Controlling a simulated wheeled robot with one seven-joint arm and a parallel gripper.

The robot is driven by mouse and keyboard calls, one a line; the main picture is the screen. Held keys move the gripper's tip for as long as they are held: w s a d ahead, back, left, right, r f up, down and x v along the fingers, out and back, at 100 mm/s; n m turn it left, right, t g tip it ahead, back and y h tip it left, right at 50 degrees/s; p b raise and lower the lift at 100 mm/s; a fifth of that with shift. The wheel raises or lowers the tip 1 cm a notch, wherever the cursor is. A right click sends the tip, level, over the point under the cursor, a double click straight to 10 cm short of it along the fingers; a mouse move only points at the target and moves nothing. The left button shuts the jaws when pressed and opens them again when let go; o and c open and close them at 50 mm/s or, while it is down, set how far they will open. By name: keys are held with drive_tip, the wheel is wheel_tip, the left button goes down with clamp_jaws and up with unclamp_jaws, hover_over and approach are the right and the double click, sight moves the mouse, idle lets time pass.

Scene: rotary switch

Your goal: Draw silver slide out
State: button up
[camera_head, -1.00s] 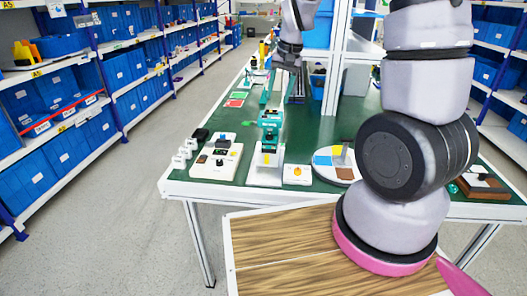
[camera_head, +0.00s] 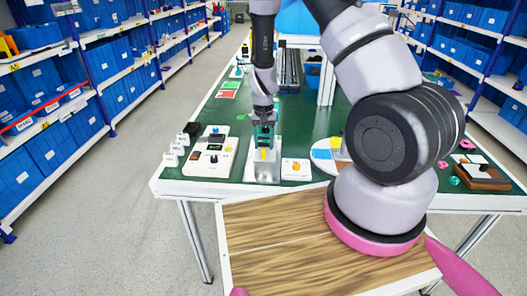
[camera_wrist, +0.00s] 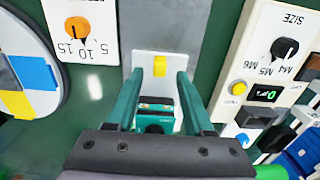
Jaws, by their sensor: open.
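The silver slide appears to be the smooth grey metal plate (camera_wrist: 165,25) in the wrist view. A white block with a yellow tab (camera_wrist: 160,66) sits on it, with a teal device (camera_wrist: 155,125) close below. Contact is not visible. It also shows above the base in the head view (camera_head: 264,136).
A white panel (camera_head: 212,157) with a dial and buttons stands left of the base. A small orange-knob dial (camera_head: 295,168) is to its right, then a coloured disc (camera_head: 325,152). A wooden block (camera_head: 482,175) lies far right. Green table shows between them.

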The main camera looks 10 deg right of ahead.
sight(264, 150)
drive_tip(key=shift+f, duration=1.95)
clamp_jaws()
